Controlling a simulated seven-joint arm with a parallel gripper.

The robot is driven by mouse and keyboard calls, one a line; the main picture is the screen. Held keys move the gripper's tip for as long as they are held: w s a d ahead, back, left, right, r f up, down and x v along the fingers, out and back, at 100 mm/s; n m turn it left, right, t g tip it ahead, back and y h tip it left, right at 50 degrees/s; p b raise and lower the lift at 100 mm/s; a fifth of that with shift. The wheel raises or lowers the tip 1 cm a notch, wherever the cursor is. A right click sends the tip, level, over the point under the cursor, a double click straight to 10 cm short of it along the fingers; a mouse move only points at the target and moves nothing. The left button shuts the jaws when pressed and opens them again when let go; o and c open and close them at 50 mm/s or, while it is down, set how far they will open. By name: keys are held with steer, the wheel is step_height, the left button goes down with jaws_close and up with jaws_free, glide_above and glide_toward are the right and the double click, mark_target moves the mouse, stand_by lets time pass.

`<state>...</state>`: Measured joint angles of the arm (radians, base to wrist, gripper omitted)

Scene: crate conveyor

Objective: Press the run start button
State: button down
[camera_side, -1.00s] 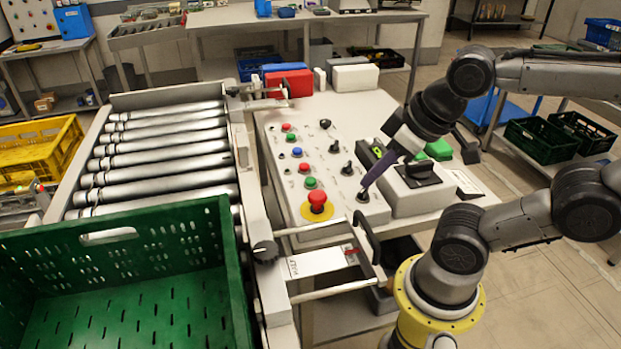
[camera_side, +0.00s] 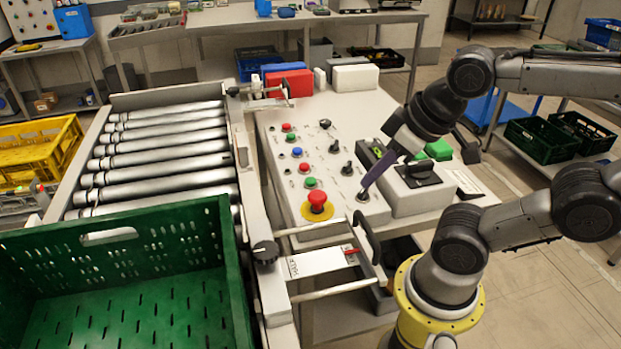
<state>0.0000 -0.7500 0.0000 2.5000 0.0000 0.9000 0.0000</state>
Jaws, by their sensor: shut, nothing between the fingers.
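The sloped control panel (camera_side: 274,168) is in the middle of the side view. It carries a column of small buttons: a red one (camera_side: 286,127), a green one (camera_side: 291,137), a blue one (camera_side: 297,152), a second red one (camera_side: 303,167) and a second green one (camera_side: 310,183). Their labels are too small to read, so I cannot tell which is run start. My gripper (camera_side: 364,187) is shut and empty, its purple fingers pointing down at the panel's right side. The fingertips are close to a black knob (camera_side: 362,196), to the right of the lower green button; contact is unclear.
A red mushroom button on a yellow disc (camera_side: 317,201) is at the panel's front. Several black knobs stand right of the buttons. A grey box with a black switch (camera_side: 418,175) is right of the fingers. A green crate (camera_side: 110,240) and roller conveyor (camera_side: 160,160) are left.

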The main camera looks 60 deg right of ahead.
steer(key=w+r+m+t, duration=0.2)
steer(key=w+r+m, duration=0.1)
steer(key=w, duration=0.2)
steer(key=m+t+h, duration=0.1)
steer(key=m, duration=0.7)
glide_above(314, 183)
step_height(314, 183, down, 3)
steer(key=shift+d, duration=0.1)
steer(key=shift+f, duration=4.4)
steer(key=shift+f, duration=0.1)
steer(key=shift+f, duration=0.3)
